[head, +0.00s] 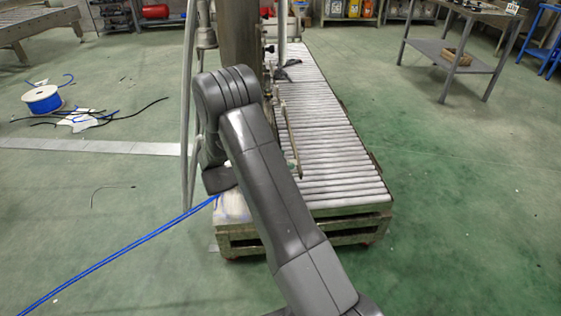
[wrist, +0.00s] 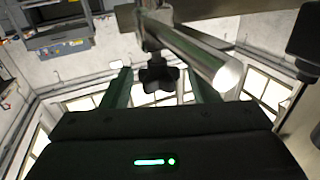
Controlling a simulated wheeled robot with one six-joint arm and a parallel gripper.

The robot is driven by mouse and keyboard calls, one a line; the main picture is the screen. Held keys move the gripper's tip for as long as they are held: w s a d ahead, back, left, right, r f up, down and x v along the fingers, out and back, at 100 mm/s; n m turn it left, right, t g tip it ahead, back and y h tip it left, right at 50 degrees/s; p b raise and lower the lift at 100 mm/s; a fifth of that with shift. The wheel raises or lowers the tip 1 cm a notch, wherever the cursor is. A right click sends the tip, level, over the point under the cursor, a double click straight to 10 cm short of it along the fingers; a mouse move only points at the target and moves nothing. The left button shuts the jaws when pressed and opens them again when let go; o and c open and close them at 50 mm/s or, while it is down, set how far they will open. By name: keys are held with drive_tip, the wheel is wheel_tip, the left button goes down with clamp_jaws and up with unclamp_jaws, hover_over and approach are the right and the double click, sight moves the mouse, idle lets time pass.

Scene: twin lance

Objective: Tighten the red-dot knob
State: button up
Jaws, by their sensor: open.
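In the wrist view, a black star-shaped knob (wrist: 159,76) sits below a bright metal tube (wrist: 200,55). I see no red dot on it, so I cannot tell whether it is the red-dot knob. My gripper (wrist: 158,70) is open, with one finger to the left of the knob and one to the right. It appears to hold nothing. Whether the fingers reach level with the knob or touch it is unclear. In the head view, my arm hides the gripper and most of the area around it.
A roller conveyor (head: 318,130) runs behind my arm, with a steel column (head: 240,42) at its left side. A blue hose (head: 120,252) stretches to the lower left. A workbench (head: 462,40) stands at the right. The green floor right of the conveyor is clear.

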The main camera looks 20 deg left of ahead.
drive_tip(key=p+v, duration=0.3)
drive_tip(key=v, duration=1)
drive_tip(key=shift+s+a, duration=0.25)
drive_tip(key=shift+a, duration=0.05)
drive_tip(key=b+x, duration=0.3)
drive_tip(key=x, duration=1)
drive_tip(key=shift+w+d, duration=0.25)
drive_tip(key=shift+d, duration=0.1)
drive_tip(key=shift+s+a, duration=0.1)
